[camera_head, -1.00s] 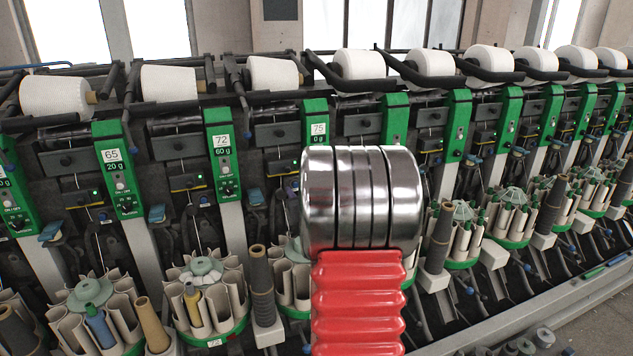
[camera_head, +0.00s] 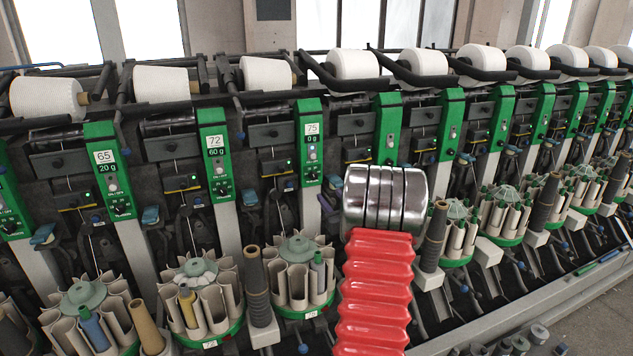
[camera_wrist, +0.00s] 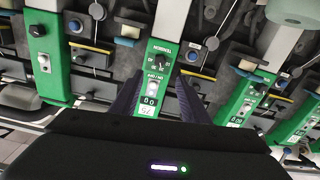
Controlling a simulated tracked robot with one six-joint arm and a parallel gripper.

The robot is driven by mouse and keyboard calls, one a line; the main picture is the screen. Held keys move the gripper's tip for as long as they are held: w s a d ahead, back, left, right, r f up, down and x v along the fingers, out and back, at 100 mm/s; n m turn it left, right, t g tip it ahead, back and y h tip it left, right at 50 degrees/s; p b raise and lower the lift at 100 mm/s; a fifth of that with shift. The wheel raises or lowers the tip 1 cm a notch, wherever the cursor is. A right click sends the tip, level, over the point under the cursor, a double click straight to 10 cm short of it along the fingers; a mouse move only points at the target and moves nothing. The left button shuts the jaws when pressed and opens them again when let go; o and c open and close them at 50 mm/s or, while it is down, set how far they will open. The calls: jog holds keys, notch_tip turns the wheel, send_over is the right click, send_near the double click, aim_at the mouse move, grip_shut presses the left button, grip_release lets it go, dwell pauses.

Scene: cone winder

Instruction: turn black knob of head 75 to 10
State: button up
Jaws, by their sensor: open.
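My gripper (camera_wrist: 159,80) is open and empty, one dark finger on each side of the panel.
Neighbouring panels 72 (camera_head: 216,150) and 65 (camera_head: 108,165) stand to the left, more green heads to the right. White yarn cones (camera_head: 266,74) line the top. A bobbin carousel (camera_head: 298,270) sits below head 75. My red and metal arm covers the lower middle.

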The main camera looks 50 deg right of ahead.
aim_at(314, 178)
jog(key=shift+x, duration=6.8)
jog(key=shift+c, duration=0.2)
jog(key=c, duration=1)
jog(key=shift+n, duration=0.3)
jog(key=n, duration=0.9)
jog(key=shift+a, duration=0.1)
jog(key=shift+n, duration=0.3)
